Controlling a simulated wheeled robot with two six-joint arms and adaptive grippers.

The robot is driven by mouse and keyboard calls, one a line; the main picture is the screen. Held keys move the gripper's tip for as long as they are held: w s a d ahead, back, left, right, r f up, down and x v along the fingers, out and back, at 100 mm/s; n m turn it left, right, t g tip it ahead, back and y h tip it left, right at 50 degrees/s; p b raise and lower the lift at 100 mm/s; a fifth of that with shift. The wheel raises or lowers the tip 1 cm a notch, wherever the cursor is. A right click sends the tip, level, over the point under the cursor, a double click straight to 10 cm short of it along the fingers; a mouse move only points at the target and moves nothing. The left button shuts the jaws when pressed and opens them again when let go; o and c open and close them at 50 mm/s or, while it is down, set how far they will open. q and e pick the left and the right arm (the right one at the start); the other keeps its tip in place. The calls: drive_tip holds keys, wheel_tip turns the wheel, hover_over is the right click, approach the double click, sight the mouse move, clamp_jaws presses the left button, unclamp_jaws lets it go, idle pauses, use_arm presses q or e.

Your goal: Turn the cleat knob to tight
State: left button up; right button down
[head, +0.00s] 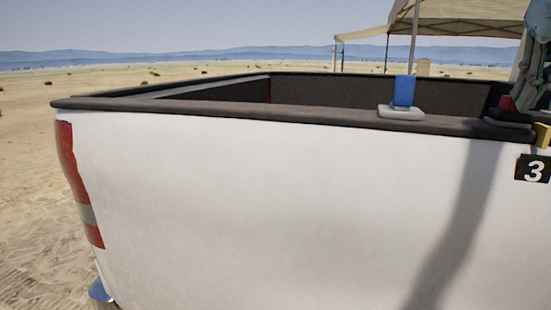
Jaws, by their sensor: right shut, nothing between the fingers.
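My right gripper (527,98) is at the far right edge of the head view, partly cut off. It is shut and empty, low over the truck bed's rail. Just left of its tip is a small red part (507,103) above a dark, flat base (508,120) on the rail; this may be the cleat knob, but its setting is too small to read. I cannot tell whether the gripper touches it. A yellow part (543,135) sits just below, above a black plate with a white 3 (533,168). My left gripper is not in view.
The white truck side (270,190) fills the front, with a dark bed rail (250,112) along its top. A blue strap (404,90) rises from a pale base (401,112) on the rail. A canopy (465,17) stands behind. The rail left of the strap is clear.

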drive_tip(key=shift+w+a+r, duration=0.1)
drive_tip(key=shift+r, duration=0.15)
wheel_tip(320, 180, up, 6)
drive_tip(key=p, duration=0.6)
drive_tip(key=shift+f, duration=0.2)
